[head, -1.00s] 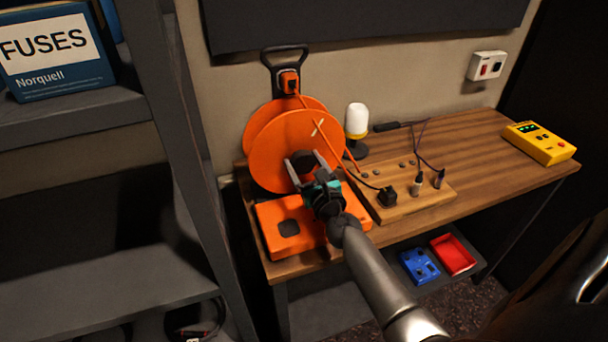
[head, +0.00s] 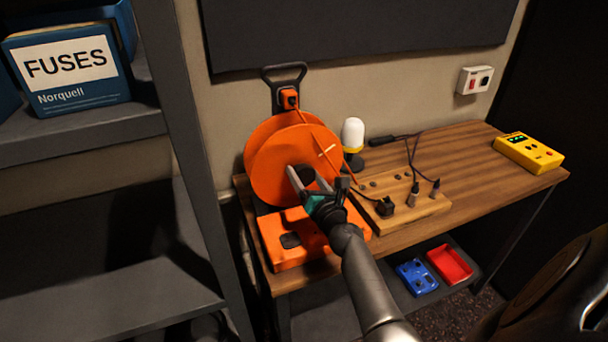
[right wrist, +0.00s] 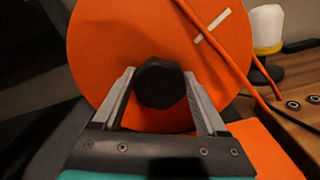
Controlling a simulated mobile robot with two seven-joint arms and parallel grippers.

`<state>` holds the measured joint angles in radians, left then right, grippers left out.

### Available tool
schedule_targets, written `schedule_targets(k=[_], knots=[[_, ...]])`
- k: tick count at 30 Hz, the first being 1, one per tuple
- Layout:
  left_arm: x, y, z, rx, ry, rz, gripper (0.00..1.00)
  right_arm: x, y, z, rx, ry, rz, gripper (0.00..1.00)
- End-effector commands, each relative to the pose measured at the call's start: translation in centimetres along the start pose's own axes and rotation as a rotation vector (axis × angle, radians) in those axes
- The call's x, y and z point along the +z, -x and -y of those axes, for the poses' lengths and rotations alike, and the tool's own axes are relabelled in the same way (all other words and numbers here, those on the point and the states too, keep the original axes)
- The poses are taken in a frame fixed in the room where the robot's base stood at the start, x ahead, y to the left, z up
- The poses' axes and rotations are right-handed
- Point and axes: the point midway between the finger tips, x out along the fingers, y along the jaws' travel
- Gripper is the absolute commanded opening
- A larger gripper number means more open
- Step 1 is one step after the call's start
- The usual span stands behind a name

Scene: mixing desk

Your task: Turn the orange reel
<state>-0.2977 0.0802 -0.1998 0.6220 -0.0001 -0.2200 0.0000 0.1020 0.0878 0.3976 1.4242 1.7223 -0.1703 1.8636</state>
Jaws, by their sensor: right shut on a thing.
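The orange reel (head: 275,165) stands upright on its orange base (head: 290,255) at the left end of the desk. A short white mark shows on its face, right of and above the centre. My right gripper (head: 309,180) is in front of the reel's centre. In the right wrist view the reel (right wrist: 120,40) fills the upper middle, and the fingers of my right gripper (right wrist: 160,86) are shut on its black knob (right wrist: 160,84), one finger on each side. My left gripper is not in view.
A wooden socket board (head: 425,208) with plugs and cables is right of the reel. A white and yellow lamp (head: 352,135) stands behind. A yellow meter (head: 528,153) lies at the desk's right end. A grey shelf post (head: 205,170) rises close on the left.

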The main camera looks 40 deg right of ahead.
Motion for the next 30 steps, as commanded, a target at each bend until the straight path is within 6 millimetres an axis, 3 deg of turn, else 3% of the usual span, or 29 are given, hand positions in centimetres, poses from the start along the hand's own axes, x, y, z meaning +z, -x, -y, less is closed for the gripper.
schedule_targets(k=[30], knots=[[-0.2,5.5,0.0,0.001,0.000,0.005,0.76,-0.1,0.0,0.2,0.000,-0.967,-0.003,0.00]])
